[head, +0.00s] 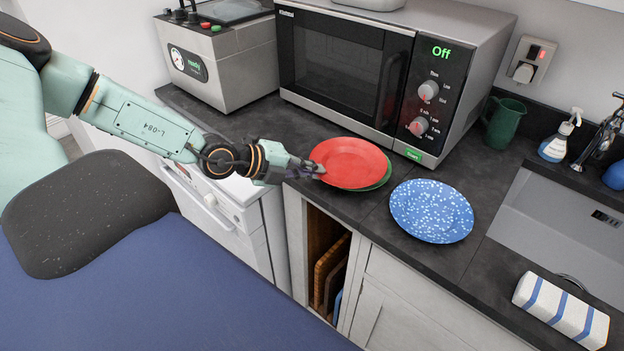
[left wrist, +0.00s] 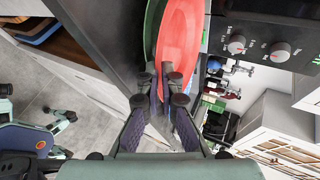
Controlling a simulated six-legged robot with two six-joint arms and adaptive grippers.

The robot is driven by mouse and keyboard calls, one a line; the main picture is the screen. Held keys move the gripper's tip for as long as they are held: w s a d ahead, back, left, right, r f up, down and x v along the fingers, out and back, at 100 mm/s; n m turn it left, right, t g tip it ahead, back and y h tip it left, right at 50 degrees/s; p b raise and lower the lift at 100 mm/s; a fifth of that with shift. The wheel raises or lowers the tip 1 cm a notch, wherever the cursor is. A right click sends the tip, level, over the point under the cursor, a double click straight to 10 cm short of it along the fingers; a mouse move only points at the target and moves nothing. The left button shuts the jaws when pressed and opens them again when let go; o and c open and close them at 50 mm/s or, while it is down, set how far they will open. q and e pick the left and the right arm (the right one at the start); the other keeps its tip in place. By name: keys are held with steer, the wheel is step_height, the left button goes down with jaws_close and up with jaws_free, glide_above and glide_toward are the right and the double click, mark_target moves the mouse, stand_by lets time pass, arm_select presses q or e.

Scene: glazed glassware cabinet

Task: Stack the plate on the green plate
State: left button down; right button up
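The red plate (head: 350,160) lies over the green plate (head: 380,182) on the dark counter in front of the microwave. Only a green rim shows at its lower right in the head view. I cannot tell whether the two plates touch. My left gripper (head: 318,170) is at the red plate's left edge. In the left wrist view, its fingers (left wrist: 163,82) are close together on either side of the red plate's rim (left wrist: 182,40), and the green plate (left wrist: 152,30) shows beside it. My right gripper is out of view.
A blue speckled plate (head: 431,211) lies on the counter to the right. The microwave (head: 385,75) stands close behind the plates. A green jug (head: 504,123), a spray bottle (head: 555,147) and a sink (head: 570,220) are further right. A striped cloth (head: 561,309) lies at the front right.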

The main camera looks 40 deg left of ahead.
arm_select(q)
steer(key=shift+d+f, duration=0.1)
steer(key=shift+f, duration=0.2)
steer(key=shift+w, duration=0.15)
steer(key=shift+a, duration=0.2)
steer(key=shift+f, duration=0.15)
steer(key=c, duration=1.7)
jaws_free()
steer(key=shift+d, duration=0.15)
steer(key=shift+o, duration=0.8)
